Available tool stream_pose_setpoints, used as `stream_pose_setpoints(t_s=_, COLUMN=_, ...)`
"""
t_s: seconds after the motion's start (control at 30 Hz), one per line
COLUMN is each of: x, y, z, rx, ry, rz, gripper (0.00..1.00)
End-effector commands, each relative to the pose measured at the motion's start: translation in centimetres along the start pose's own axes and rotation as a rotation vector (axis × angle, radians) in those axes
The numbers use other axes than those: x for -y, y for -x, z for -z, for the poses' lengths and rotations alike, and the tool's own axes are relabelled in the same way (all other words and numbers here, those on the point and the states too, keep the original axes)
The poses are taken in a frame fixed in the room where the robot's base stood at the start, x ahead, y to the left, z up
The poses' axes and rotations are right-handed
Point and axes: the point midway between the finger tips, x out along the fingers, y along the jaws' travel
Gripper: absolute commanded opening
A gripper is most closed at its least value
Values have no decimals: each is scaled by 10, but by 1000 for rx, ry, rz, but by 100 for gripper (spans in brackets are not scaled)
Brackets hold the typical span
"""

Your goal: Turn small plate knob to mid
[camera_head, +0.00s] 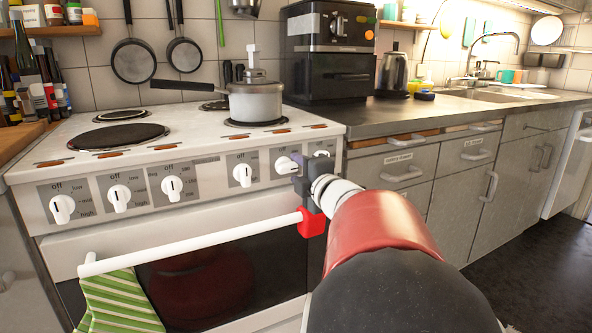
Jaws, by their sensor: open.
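The white cooker front has a row of white knobs on grey scale panels, including knobs at the far left (62,209), left (119,198), middle (172,188) and right of middle (242,175). Another knob (286,166) is just left of my gripper (300,168). My gripper is open in front of the right end of the panel and partly covers the rightmost knob area. I cannot tell whether it touches a knob. Which knob belongs to the small plate cannot be read. The four knobs further left point roughly upright, near "off".
A white oven handle bar (190,241) runs below the knobs, close under my gripper, with a green striped towel (118,300) at left. A pot (255,102) stands on the back right plate. Grey drawers (400,170) lie to the right.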

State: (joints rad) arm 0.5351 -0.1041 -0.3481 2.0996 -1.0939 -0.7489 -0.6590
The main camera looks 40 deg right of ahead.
Motion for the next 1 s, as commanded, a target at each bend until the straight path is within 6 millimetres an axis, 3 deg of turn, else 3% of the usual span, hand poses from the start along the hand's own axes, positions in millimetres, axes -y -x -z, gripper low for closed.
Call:
stream_pose_setpoints(t_s=0.2, x=-1, y=39, z=1, rx=-2, ry=1, rz=-3, gripper=41)
stream_pose_setpoints(t_s=0.4, x=-1, y=61, z=2, rx=-4, ry=1, rz=-2, gripper=41)
stream_pose_setpoints(t_s=1.0, x=-1, y=64, z=3, rx=-2, ry=-3, rz=-1, gripper=41)
